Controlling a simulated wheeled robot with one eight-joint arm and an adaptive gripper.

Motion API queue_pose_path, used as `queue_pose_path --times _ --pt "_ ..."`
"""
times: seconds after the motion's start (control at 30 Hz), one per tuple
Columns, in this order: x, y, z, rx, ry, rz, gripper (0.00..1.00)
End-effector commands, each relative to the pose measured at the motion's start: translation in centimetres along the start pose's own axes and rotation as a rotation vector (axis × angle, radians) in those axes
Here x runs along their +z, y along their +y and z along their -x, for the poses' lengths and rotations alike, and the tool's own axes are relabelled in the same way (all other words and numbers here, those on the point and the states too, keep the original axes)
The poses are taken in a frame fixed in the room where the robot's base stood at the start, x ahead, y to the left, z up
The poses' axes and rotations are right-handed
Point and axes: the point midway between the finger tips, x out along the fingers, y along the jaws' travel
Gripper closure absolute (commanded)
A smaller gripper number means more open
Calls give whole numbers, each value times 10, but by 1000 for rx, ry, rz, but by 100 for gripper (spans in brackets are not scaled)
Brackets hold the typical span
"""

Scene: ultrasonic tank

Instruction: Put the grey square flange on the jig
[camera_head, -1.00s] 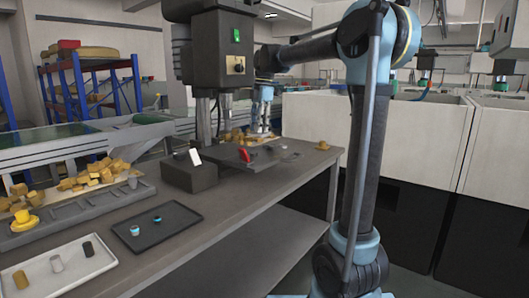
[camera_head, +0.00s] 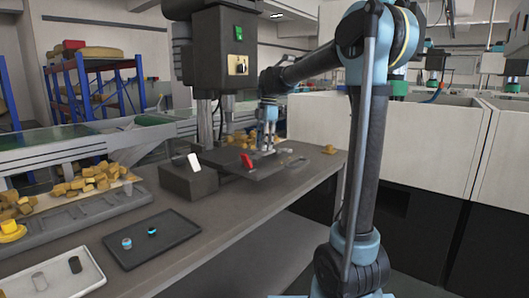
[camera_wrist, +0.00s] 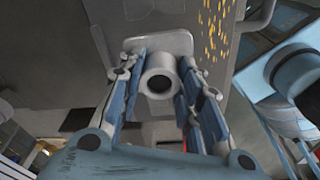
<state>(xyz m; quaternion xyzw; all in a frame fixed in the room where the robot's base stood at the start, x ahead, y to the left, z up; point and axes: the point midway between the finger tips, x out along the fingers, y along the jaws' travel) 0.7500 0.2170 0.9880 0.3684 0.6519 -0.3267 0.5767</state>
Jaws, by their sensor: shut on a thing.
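The grey square flange (camera_wrist: 160,44), a flat plate with round corners and a hollow round hub, is between the fingers of my gripper (camera_wrist: 160,95) in the wrist view. The fingers are shut on the hub, and the plate lies beyond the fingertips. In the head view my gripper (camera_head: 268,146) points down over the dark drill-press table, with the flange small at its tips. A red clamp-like part (camera_head: 247,160) stands just left of it on the dark plate (camera_head: 262,172), which may be the jig. I cannot tell whether the flange touches it.
The drill-press head (camera_head: 225,50) and its columns stand close left of my gripper. A dark box (camera_head: 188,182) with a white panel is on the bench (camera_head: 240,208). A black tray (camera_head: 175,232) holds two small parts. Wooden blocks (camera_head: 85,182) lie at left.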

Motion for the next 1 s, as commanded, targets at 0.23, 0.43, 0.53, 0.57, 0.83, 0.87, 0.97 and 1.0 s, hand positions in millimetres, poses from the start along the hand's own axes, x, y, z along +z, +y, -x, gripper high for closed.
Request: queue_pose_path --times 0.23,0.43,0.53,0.57,0.83,0.87,0.97,1.0 --pt "3 0 -29 0 0 0 100" --pt "3 0 -30 0 0 1 100" --pt "3 0 -31 0 0 1 100" --pt "3 0 -32 0 0 1 100" --pt "2 1 -31 0 0 3 48" --pt "2 1 -31 0 0 3 48" --pt "2 1 -31 0 0 3 48" --pt "2 1 -31 0 0 3 48"
